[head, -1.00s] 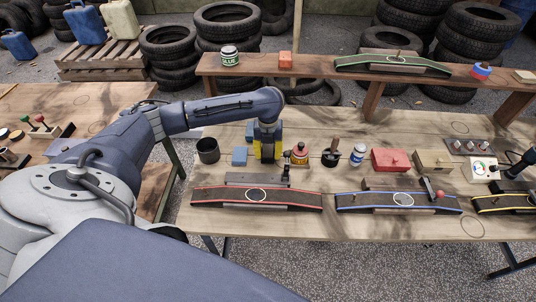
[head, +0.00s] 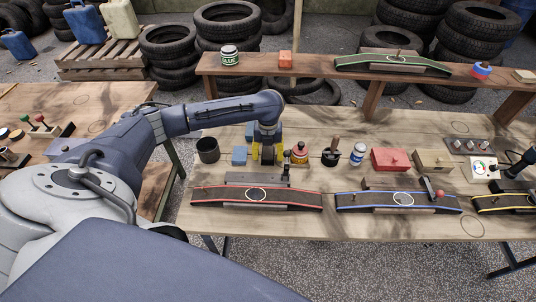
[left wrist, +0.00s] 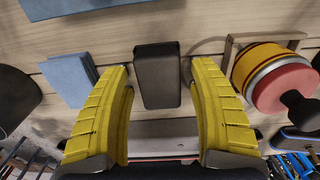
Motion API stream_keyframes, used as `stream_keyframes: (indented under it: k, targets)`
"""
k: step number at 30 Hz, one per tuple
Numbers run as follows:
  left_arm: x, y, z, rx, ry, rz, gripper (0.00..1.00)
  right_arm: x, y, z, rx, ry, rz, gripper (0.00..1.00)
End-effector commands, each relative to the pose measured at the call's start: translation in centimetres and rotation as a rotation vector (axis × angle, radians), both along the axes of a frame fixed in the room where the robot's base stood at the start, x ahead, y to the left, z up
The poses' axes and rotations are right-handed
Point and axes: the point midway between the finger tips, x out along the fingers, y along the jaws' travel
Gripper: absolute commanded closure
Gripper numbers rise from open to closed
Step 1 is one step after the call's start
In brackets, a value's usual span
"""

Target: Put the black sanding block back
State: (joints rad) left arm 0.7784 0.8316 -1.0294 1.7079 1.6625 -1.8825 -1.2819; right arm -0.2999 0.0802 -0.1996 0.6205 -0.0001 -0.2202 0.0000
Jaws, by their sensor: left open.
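The black sanding block (left wrist: 158,75) lies on the wooden table in the left wrist view, between my two yellow fingers, with a gap on either side. My left gripper (head: 267,154) is open, pointing down over the table; it also shows in the left wrist view (left wrist: 160,115). In the head view the fingers and wrist mostly hide the block. My right gripper is not in view.
Blue pads (left wrist: 68,75) lie just left of the block, with a dark cup (head: 208,150) further left. A red and yellow round item (head: 299,153) stands close on the right. A red-edged ramp (head: 230,198) lies in front. A raised shelf (head: 310,72) runs behind.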

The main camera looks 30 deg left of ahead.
Motion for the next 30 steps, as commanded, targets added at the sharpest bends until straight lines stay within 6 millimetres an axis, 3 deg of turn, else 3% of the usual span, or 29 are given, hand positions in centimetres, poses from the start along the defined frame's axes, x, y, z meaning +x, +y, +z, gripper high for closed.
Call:
stream_keyframes:
  k: [5,18,30]
  targets:
    - [0.2,0.1,1.9,-0.001,-0.005,-0.001,0.41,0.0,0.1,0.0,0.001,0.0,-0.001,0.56]
    - [0.1,0.0,9.3,0.0,-0.004,-0.002,0.41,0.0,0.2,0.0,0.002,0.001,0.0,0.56]
    - [0.0,0.0,12.1,0.0,-0.001,-0.001,0.41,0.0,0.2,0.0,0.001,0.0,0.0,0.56]
